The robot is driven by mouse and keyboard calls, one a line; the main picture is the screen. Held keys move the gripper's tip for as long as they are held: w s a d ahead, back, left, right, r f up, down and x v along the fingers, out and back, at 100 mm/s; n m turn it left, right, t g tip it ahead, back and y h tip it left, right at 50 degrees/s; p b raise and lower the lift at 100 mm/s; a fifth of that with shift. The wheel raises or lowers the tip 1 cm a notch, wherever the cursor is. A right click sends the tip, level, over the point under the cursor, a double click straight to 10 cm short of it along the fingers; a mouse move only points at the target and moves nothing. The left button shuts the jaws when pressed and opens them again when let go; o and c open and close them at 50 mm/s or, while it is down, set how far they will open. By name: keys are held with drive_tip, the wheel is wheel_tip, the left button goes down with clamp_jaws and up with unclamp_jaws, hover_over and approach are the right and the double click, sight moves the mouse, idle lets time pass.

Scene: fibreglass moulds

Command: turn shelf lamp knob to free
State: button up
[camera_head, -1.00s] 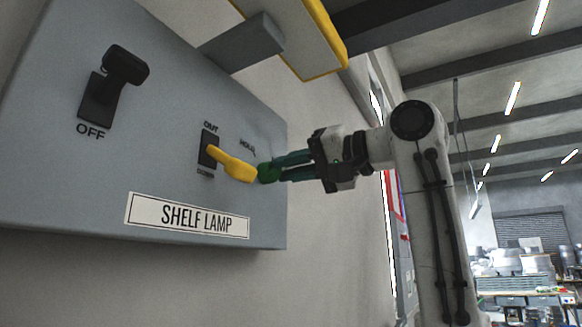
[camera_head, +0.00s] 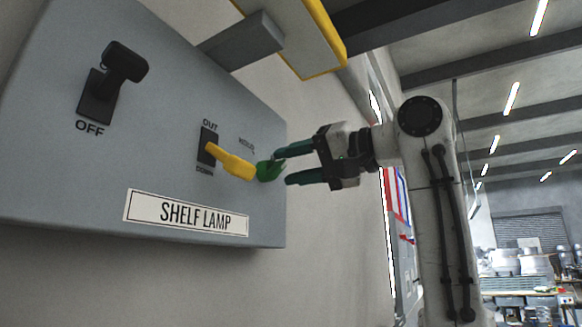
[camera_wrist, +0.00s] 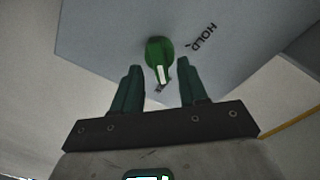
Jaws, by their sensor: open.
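The shelf lamp knob (camera_head: 269,171) is green and sits on the right part of the grey panel (camera_head: 60,190), above the SHELF LAMP label (camera_head: 187,213). In the wrist view the knob (camera_wrist: 158,52) has a white mark on its near end, facing down the picture. HOLD is printed to its upper right; a small dark marking below the knob is illegible. My gripper (camera_head: 283,167) is open. In the wrist view its two green fingers (camera_wrist: 160,68) stand apart on either side below the knob, with gaps to it.
A yellow lever (camera_head: 233,164) juts out just left of the knob, between OUT and DOWN. A black switch (camera_head: 115,80) marked OFF is at far left. A yellow-edged beam (camera_head: 300,35) hangs above the panel.

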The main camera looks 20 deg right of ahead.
drive_tip(key=b+v, duration=0.3)
drive_tip(key=v, duration=0.7)
idle(0.3)
